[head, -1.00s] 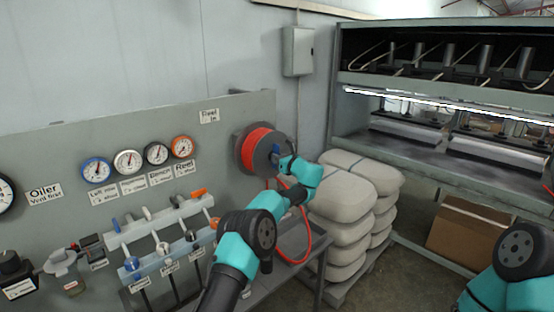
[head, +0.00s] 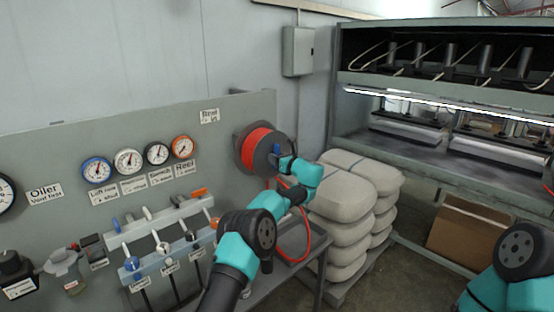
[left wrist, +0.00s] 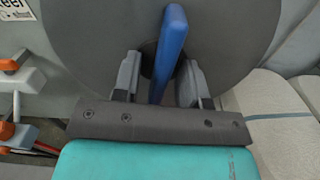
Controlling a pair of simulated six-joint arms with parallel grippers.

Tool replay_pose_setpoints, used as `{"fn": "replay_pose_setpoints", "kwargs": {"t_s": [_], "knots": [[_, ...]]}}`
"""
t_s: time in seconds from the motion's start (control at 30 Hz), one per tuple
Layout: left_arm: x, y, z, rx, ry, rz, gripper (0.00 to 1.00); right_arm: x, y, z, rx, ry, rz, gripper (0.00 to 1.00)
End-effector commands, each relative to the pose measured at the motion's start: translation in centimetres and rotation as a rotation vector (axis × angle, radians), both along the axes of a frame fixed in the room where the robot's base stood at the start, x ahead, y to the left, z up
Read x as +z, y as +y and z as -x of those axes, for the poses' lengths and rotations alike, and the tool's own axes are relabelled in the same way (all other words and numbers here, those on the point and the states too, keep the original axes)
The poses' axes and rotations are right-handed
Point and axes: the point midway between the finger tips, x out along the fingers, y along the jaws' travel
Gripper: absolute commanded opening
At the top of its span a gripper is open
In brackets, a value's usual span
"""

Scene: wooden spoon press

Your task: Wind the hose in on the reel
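The hose reel (head: 244,152), a grey drum wound with red-orange hose, is mounted on the grey panel. A loop of red hose (head: 306,255) hangs below it, partly behind my left arm. My left gripper (head: 283,162) is at the reel's front face. In the left wrist view, the reel's grey disc (left wrist: 85,40) fills the back, and a blue crank handle (left wrist: 170,45) stands between the two fingers of the left gripper (left wrist: 160,75). The fingers are apart, with a gap beside the handle; firm contact does not show. My right gripper is out of view.
The panel carries gauges (head: 128,161) and a row of valve levers (head: 162,245) left of the reel. Stacked pale sacks (head: 345,190) stand close right of the reel. A cardboard box (head: 468,235) lies under the press (head: 440,85).

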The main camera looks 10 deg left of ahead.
Motion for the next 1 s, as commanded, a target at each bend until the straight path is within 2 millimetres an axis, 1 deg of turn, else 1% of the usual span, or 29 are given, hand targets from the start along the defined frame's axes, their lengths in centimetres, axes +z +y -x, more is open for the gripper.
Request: {"fn": "replay_pose_setpoints", "kwargs": {"t_s": [0.27,0.47,0.67,1.0], "knots": [[0.1,-0.4,0.2,0.000,0.000,0.000,0.39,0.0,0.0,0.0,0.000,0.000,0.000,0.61],[0.1,-1.9,1.2,-0.001,0.001,0.000,0.39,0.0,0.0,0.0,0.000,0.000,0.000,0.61],[0.1,-4.7,3.1,-0.003,0.001,0.000,0.39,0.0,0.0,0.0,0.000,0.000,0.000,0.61],[0.0,-10.1,6.7,-0.003,0.001,-0.002,0.39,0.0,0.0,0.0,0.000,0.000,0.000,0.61]]}}
